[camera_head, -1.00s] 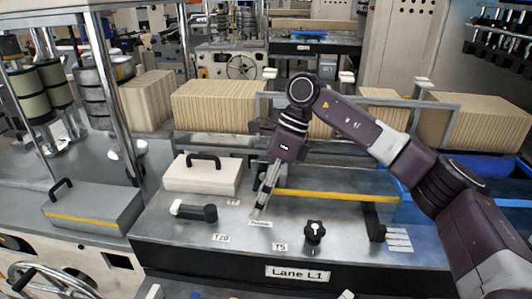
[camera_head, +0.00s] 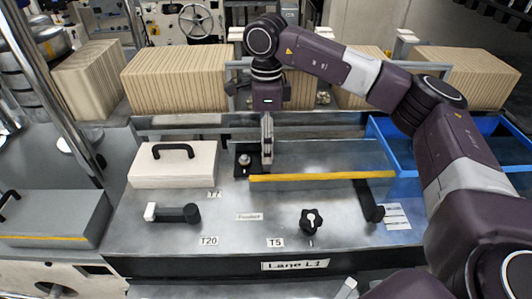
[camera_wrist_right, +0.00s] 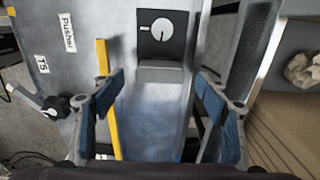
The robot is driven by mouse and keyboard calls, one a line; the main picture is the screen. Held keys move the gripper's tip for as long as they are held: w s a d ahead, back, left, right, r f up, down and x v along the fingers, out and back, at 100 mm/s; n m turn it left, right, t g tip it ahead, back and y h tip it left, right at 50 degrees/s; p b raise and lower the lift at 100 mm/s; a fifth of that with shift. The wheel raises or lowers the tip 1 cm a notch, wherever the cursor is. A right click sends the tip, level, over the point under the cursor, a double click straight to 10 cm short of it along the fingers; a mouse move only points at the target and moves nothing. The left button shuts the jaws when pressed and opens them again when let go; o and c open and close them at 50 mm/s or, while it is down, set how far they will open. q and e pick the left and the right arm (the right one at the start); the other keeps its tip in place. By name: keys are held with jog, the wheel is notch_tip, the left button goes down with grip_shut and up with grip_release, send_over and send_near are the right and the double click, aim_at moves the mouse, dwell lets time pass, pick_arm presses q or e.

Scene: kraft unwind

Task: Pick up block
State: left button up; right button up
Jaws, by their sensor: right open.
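A cream block (camera_head: 175,176) with a black handle (camera_head: 174,150) on top sits on the left part of the metal bench, in the head view. My right gripper (camera_head: 267,168) points down to the right of this block, apart from it, beside a black plate with a round knob (camera_head: 244,160). In the right wrist view my right gripper (camera_wrist_right: 163,112) is open, its blue-padded fingers spread over bare metal. The black plate with its round dial (camera_wrist_right: 160,28) lies ahead of the fingers there. The cream block is not seen in that view. My left gripper is not in view.
A yellow strip (camera_head: 310,177) crosses the bench and also passes by one finger in the wrist view (camera_wrist_right: 108,95). A black lever (camera_head: 178,213) and a star knob (camera_head: 311,220) stand in front. Stacked brown boards (camera_head: 175,80) line the back. A blue tray (camera_head: 398,160) is at right.

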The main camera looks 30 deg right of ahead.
jog(key=shift+f, duration=0.65)
jog(key=c, duration=1.2)
jog(key=shift+c, duration=0.4)
jog(key=shift+r, duration=0.15)
